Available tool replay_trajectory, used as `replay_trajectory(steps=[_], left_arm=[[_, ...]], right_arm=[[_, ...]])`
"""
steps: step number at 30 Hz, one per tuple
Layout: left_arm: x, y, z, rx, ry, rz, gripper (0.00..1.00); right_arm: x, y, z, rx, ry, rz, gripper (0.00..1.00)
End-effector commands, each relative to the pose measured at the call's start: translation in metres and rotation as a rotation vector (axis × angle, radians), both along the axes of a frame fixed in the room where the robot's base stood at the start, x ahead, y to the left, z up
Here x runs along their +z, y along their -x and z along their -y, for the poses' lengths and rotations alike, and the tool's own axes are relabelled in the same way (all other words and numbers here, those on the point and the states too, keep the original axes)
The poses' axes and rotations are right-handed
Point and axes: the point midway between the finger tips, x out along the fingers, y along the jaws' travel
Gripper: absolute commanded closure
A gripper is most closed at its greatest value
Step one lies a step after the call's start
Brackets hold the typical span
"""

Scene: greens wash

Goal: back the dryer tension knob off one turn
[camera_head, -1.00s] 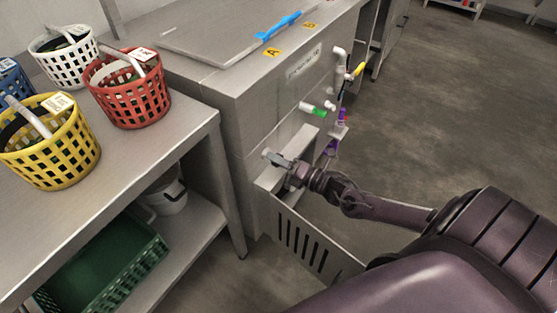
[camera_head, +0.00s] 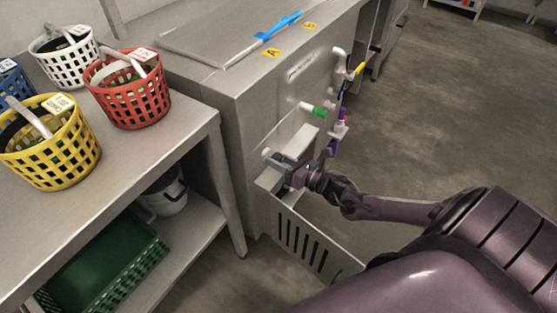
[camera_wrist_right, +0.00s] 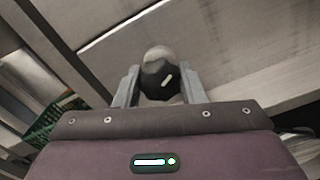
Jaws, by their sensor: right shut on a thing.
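The tension knob (camera_wrist_right: 157,80) is a dark round knob with a pale line mark and a lighter part behind it. It sits between the two grey fingers of my right gripper (camera_wrist_right: 157,92) in the right wrist view. Those fingers are shut on its sides. In the head view my right gripper (camera_head: 277,163) is at the side of the steel machine (camera_head: 255,110), above the slotted panel, and its fingers hide the knob. The pale mark leans to the right in the wrist view. My left gripper is not in view.
A slotted metal panel (camera_head: 305,245) juts out below my right gripper. Valves with a green handle (camera_head: 319,111) and a yellow handle (camera_head: 360,69) stand farther back on the machine side. Coloured baskets, including a red one (camera_head: 128,92), stand on the left table. Open floor lies right.

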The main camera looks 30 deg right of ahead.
Motion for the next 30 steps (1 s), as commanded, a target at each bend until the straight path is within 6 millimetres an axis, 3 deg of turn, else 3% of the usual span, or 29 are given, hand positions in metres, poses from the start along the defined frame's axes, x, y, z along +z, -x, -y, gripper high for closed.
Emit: replay_trajectory(steps=[14, 15, 19, 30], left_arm=[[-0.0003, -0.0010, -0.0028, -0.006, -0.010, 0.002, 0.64], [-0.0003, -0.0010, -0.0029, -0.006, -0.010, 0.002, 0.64], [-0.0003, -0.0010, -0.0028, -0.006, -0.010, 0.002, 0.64], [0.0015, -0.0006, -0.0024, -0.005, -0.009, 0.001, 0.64]], right_arm=[[-0.0022, 0.0011, -0.0002, 0.001, 0.014, 0.000, 0.86], [-0.0023, 0.0012, -0.0002, 0.001, 0.013, 0.000, 0.61], [-0.0017, 0.0008, -0.0002, 0.001, 0.013, 0.001, 0.44], [-0.0006, 0.0050, 0.0019, 0.000, 0.013, 0.002, 0.42]])
